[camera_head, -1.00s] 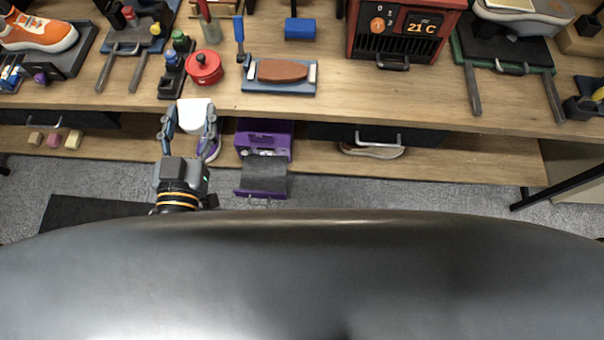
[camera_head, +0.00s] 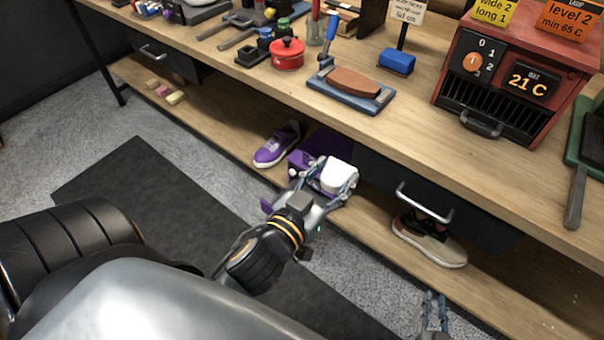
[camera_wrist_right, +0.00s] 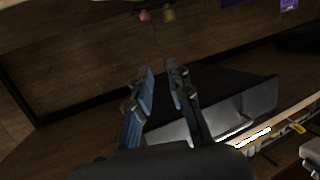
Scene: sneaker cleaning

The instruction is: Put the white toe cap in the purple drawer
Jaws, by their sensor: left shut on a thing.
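The white toe cap (camera_head: 340,174) is held between the fingers of my left gripper (camera_head: 332,182), which is shut on it. They are in front of the purple drawer unit (camera_head: 322,142) on the lower shelf, overlapping it in the head view. The unit's purple drawer (camera_head: 267,206) is pulled out, and the gripper and cap hide most of it. I cannot tell the cap's height over the drawer. My right gripper (camera_head: 434,300) is at the bottom of the head view. In the right wrist view its fingers (camera_wrist_right: 160,72) stand apart with nothing between them.
A purple sneaker (camera_head: 277,145) is left of the unit and a beige shoe (camera_head: 430,240) right of it. The bench top (camera_head: 290,90) overhangs the shelf.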

